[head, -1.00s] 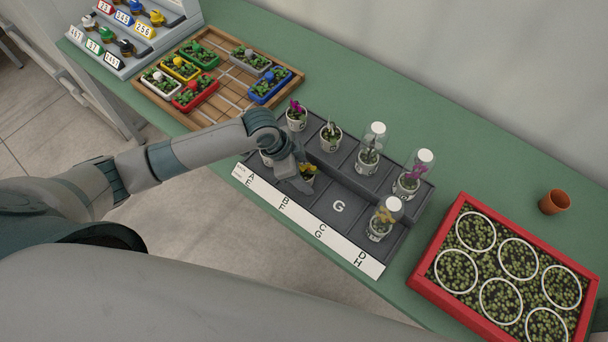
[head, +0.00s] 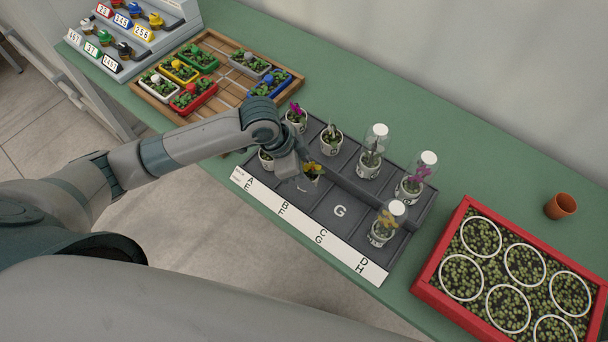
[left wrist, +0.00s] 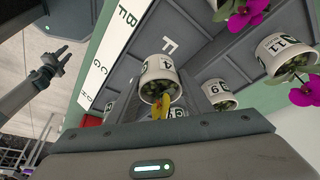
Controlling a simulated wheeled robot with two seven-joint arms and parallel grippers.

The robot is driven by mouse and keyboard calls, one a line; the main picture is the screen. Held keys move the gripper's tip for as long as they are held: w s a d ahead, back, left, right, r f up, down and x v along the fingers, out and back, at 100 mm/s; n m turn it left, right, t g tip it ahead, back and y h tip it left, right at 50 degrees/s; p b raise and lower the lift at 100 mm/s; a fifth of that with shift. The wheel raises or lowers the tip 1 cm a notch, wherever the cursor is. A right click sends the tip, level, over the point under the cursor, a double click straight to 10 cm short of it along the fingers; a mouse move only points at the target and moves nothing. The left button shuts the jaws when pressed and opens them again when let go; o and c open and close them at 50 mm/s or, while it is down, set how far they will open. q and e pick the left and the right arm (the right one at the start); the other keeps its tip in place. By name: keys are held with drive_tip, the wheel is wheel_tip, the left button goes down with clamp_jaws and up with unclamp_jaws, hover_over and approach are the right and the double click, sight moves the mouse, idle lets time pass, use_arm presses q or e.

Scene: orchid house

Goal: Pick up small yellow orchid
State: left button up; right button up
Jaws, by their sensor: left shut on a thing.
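The small yellow orchid (head: 311,167) is in a white pot at row F of the dark grey tray (head: 318,208). My left gripper (head: 299,174) is over that cell, shut on the orchid's pot. In the left wrist view the white pot (left wrist: 157,72) is between the fingers, with the yellow flower (left wrist: 160,105) towards the palm. Whether the pot's base touches the tray is hidden. Another yellow orchid (head: 386,219) stands under a clear cover in cell H. A dark gripper, seemingly my right one (left wrist: 60,53), shows at the left of the wrist view; its jaws are unclear.
A potted magenta orchid (head: 296,114) and a white pot (head: 266,159) stand close to my left gripper. Covered orchids (head: 370,160) fill the back right cells. Cell G is empty. A red crate (head: 440,255) and a terracotta pot (head: 560,206) are at right.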

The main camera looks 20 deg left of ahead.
use_arm(q)
drive_tip(key=s+d+r+b, duration=0.2)
drive_tip(key=s+d+r, duration=0.4)
drive_tip(key=s, duration=0.1)
drive_tip(key=shift+s, duration=0.2)
drive_tip(key=shift+w+f, duration=0.1)
idle(0.3)
